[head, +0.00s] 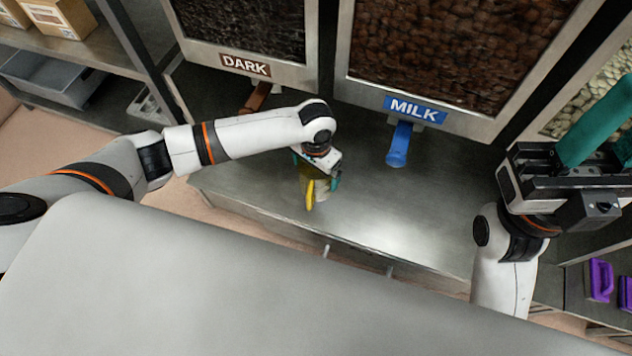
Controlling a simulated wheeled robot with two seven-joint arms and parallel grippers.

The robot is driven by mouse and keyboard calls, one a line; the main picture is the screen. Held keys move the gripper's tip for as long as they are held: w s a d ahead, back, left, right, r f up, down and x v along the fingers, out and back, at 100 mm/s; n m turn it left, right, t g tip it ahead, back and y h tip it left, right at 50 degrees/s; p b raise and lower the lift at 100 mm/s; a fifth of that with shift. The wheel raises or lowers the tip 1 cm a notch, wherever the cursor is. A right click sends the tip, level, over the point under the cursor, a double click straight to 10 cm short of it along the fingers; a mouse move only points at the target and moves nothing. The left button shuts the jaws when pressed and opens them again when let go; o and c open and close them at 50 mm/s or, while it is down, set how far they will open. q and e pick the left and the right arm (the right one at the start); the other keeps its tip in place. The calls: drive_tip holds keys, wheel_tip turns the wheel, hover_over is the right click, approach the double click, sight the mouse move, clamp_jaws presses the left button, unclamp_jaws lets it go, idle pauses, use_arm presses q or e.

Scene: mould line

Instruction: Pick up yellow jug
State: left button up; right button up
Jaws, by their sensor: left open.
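The yellow jug (310,196) stands on the steel counter below the gap between the DARK and MILK bins. Its yellow handle faces me, and its upper part is largely hidden by my gripper. My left gripper (317,175) is over the jug, pointing down, with its teal fingers apart on either side of it. I cannot tell whether the fingers touch the jug. My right gripper (598,125) is raised at the right edge, away from the jug. A teal finger shows there, but its opening is not clear.
The DARK bin (246,64) and MILK bin (416,109) stand behind the counter (410,215). A blue spout (399,146) juts out under MILK, a brown one (257,97) under DARK. A grey surface fills the foreground. Purple items (600,280) lie at lower right.

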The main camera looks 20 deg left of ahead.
use_arm(q)
drive_tip(key=c, duration=0.9)
